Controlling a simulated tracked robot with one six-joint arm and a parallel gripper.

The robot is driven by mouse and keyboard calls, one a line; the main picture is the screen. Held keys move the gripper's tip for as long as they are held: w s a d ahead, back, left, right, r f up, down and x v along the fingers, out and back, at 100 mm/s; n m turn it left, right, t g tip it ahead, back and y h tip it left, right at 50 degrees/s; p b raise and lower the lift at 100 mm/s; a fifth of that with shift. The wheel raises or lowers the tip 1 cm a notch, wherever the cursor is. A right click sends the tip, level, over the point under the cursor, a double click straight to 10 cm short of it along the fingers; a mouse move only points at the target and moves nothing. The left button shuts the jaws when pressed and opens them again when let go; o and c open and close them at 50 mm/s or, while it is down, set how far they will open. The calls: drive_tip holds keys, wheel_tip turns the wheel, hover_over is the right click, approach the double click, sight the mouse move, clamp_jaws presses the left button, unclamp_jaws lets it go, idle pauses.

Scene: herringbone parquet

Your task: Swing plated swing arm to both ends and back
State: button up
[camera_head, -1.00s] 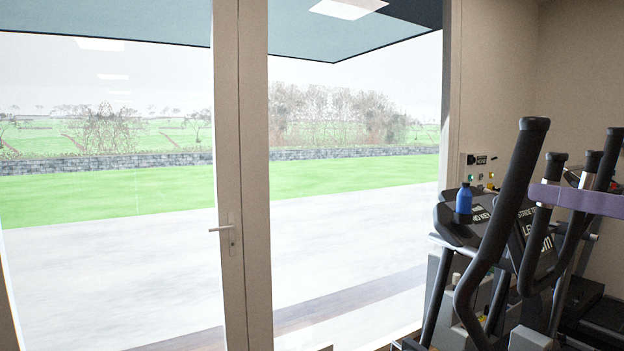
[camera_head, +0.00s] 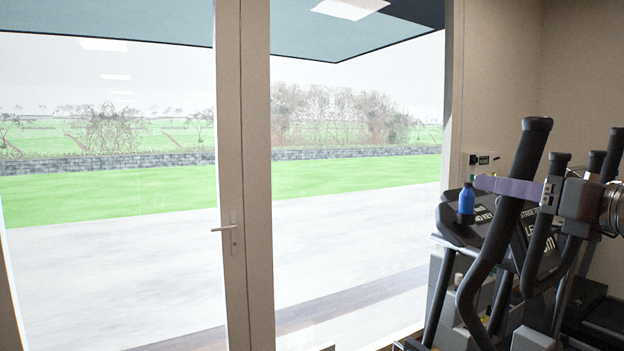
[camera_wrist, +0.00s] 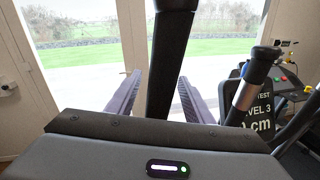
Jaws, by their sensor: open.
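Several black swing arms of an exercise machine stand at the right of the head view. The tallest swing arm (camera_head: 526,160) leans up to the right and ends in a rounded black grip. My gripper (camera_head: 480,184) reaches in from the right at this arm's upper part. In the wrist view, my gripper (camera_wrist: 159,82) is open, with one purple finger on each side of a dark upright bar (camera_wrist: 170,62). Gaps show on both sides of the bar. A second arm with a silvery section (camera_wrist: 252,80) stands to the right.
A blue bottle (camera_head: 466,198) stands on the machine beside the arms. A wall panel (camera_head: 484,161) with small knobs is behind. A glass door with a handle (camera_head: 224,228) fills the left; more gym equipment (camera_head: 597,320) stands at lower right.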

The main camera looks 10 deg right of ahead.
drive_tip(key=shift+w+a, duration=0.2)
drive_tip(key=shift+w, duration=1.2)
clamp_jaws()
